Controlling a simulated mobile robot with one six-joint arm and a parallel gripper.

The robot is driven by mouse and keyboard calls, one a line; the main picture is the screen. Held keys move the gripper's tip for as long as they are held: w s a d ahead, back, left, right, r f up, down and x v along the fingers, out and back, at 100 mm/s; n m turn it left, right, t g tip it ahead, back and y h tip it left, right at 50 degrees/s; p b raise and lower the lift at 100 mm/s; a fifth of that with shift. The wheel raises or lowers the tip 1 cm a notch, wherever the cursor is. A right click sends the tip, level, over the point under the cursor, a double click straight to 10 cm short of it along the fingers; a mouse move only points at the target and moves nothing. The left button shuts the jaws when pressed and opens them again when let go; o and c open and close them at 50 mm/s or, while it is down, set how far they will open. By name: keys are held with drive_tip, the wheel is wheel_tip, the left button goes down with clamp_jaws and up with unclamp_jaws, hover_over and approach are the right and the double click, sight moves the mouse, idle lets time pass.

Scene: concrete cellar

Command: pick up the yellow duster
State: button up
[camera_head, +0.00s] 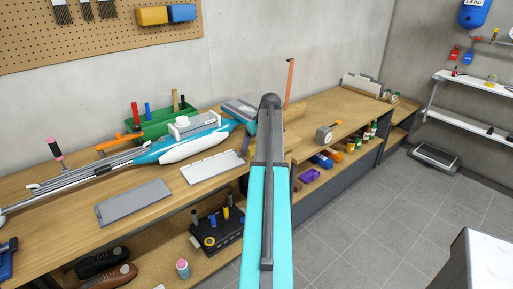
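I cannot make out a yellow duster in this view. The yellow item that shows clearly is a yellow bin (152,16) on the pegboard, which is not a cloth. My turquoise and grey arm stands up the middle of the picture and hides part of the bench behind it. My gripper's fingers do not show, so whether it is open or shut is hidden.
The wooden workbench (60,222) carries a green tool holder (158,128), a long teal and white device (190,148), a grey panel (133,202) and a tape measure (324,134). Shelves below hold bottles and boxes.

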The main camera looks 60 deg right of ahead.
sight(253, 142)
drive_tip(key=shift+c, duration=0.6)
drive_tip(key=shift+r, duration=0.1)
drive_tip(key=shift+r+b, duration=0.6)
drive_tip(key=shift+r, duration=1.05)
drive_tip(key=s+a+b, duration=0.1)
drive_tip(key=s+a, duration=0.2)
drive_tip(key=s, duration=0.4)
drive_tip(key=s+a+r+b, duration=0.1)
drive_tip(key=s+a, duration=0.3)
drive_tip(key=s, duration=0.3)
drive_tip(key=shift+s+r+b, duration=0.2)
drive_tip(key=shift+r+b, duration=0.05)
drive_tip(key=shift+b, duration=0.15)
